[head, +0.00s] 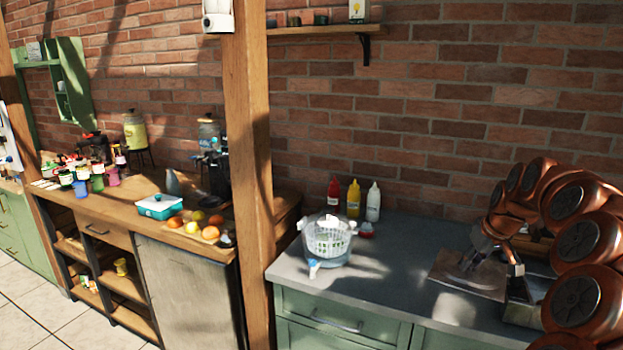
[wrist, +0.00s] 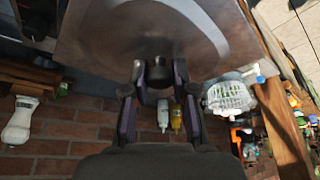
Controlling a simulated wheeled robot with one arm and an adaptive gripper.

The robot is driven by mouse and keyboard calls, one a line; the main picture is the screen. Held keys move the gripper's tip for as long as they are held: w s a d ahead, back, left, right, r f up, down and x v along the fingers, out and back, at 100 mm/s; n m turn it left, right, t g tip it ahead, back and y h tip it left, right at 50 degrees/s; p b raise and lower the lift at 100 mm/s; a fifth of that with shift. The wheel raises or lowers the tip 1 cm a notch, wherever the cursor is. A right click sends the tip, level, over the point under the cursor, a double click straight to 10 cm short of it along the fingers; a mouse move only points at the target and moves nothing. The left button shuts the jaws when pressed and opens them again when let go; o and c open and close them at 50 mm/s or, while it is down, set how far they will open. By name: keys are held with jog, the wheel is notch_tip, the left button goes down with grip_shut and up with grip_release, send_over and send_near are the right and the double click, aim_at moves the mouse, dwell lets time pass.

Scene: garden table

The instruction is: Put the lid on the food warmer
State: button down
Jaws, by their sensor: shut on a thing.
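My gripper (wrist: 158,76) is shut on the dark knob of a flat metal lid (wrist: 105,40). The lid fills the upper part of the wrist view and has a pale curved reflection on it. In the head view the lid (head: 450,272) shows as a brownish, shiny rectangle over the grey counter at the right. I cannot tell how high it is above the counter. A metal edge, perhaps the food warmer (head: 522,314), shows just right of the lid. Most of it is hidden, so I cannot see its opening.
A salad spinner (head: 328,240) stands on the grey counter (head: 400,300), with red, yellow (head: 353,199) and white (head: 373,202) bottles behind it. The brick wall is at the back. A wooden post (head: 250,150) stands left. The counter between spinner and lid is clear.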

jog(key=w+a+f+b, duration=0.1)
jog(key=w+a+b, duration=0.1)
jog(key=w+a, duration=0.5)
jog(key=w+a+m+b, duration=0.1)
jog(key=w+a, duration=0.1)
jog(key=a, duration=0.9)
jog(key=w+a+f+b, duration=0.1)
jog(key=w+a+b, duration=0.1)
jog(key=w+a, duration=0.5)
jog(key=s+a+f, duration=0.1)
jog(key=s+f, duration=1.8)
jog(key=s, duration=0.1)
jog(key=shift+s+a+f+h, duration=0.3)
jog(key=shift+s+a, duration=0.05)
jog(key=shift+a, duration=0.05)
